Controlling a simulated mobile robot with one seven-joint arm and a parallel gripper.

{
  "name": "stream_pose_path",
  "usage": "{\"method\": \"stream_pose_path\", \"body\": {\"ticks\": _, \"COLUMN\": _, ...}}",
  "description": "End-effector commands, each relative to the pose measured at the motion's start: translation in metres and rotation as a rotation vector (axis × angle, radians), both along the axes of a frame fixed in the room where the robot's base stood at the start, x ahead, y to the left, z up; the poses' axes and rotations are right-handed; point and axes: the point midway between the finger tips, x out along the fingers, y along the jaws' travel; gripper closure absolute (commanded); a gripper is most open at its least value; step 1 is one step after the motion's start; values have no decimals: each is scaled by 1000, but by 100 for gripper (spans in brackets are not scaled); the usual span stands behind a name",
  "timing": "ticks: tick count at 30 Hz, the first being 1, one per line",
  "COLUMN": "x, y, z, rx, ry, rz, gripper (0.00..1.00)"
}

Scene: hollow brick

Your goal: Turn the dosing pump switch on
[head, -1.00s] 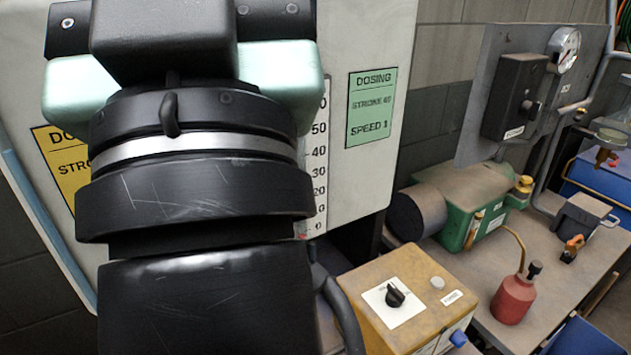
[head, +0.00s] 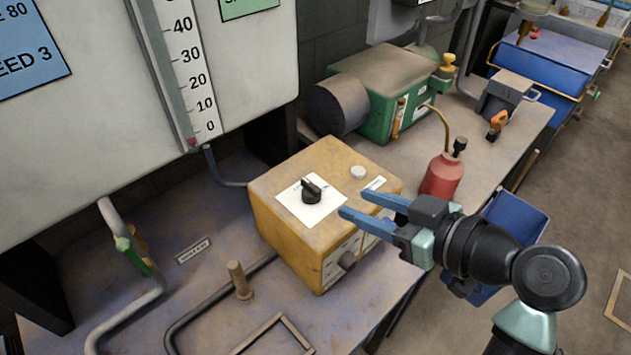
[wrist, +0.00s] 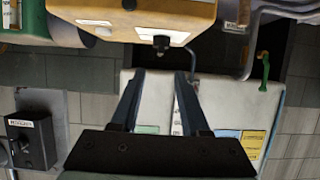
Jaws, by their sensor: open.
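The yellow-orange box (head: 285,215), which looks like the dosing pump, stands on the bench. A black rotary switch (head: 311,190) sits on a white plate (head: 322,209) on its top. I cannot read its markings or tell its setting. In the wrist view, which is upside down, the box (wrist: 185,12) is at the top and the switch (wrist: 161,45) shows ahead of my fingers. My gripper (head: 356,203) is open and empty, its blue fingers pointing left towards the switch. It appears apart from the switch, over the box's right side.
A pale button (head: 358,172) is on the box top and a dark knob (head: 346,261) on its front. A red bottle (head: 442,177) and green pump (head: 388,88) stand behind. A scaled tank (head: 255,60) rises behind left.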

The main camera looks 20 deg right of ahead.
Motion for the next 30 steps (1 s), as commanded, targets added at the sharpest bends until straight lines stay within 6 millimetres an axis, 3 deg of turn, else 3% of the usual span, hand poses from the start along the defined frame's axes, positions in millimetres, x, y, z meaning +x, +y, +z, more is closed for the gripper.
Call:
{"method": "stream_pose_path", "body": {"ticks": 12, "x": 71, "y": 28, "z": -29, "rx": 0, "ry": 1, "rz": 3, "gripper": 54}}
{"method": "stream_pose_path", "body": {"ticks": 18, "x": 97, "y": 36, "z": -40, "rx": -1, "ry": 0, "rz": 0, "gripper": 54}}
{"method": "stream_pose_path", "body": {"ticks": 30, "x": 107, "y": 39, "z": -45, "rx": -2, "ry": -1, "rz": -2, "gripper": 54}}
